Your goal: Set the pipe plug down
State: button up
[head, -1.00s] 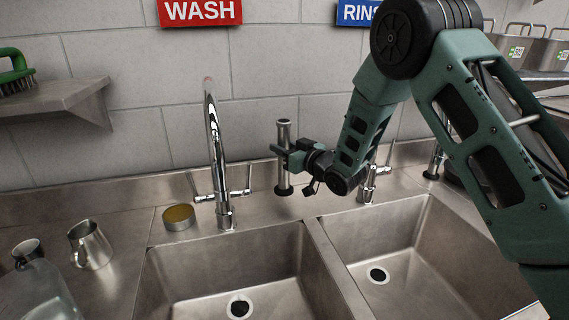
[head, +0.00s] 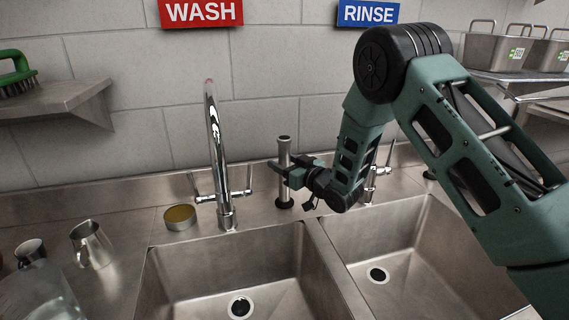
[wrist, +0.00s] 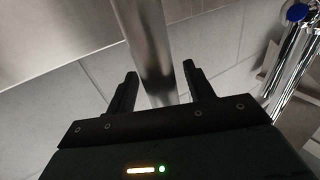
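The pipe plug (head: 284,152) is an upright steel tube with a flared top and a black foot. It stands on the steel ledge behind the sinks, between the two taps. In the wrist view the tube (wrist: 148,45) runs between and past my fingertips. My gripper (head: 282,174) is around the tube at mid-height, coming from the right. In the wrist view my gripper (wrist: 160,82) is open, with a gap showing between each finger and the tube.
The wash tap (head: 217,150) rises close left of the plug, and the rinse tap (head: 370,182) stands behind my wrist. The left basin (head: 200,270) and right basin (head: 425,250) lie in front. A round tin (head: 180,218) and a steel jug (head: 90,243) are on the left.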

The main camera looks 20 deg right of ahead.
jog(key=shift+r, duration=0.2)
jog(key=b+v, duration=0.3)
jog(key=v, duration=0.9)
jog(key=s+a+g+h, duration=0.4)
jog(key=s+a+g, duration=0.4)
jog(key=s+a, duration=0.25)
jog(key=s+r+n+g+h, duration=0.1)
jog(key=s+g, duration=0.7)
jog(key=s, duration=1.8)
jog(key=a+n+h, duration=0.1)
jog(key=h, duration=0.1)
jog(key=shift+r+h, duration=0.2)
jog(key=shift+h, duration=0.1)
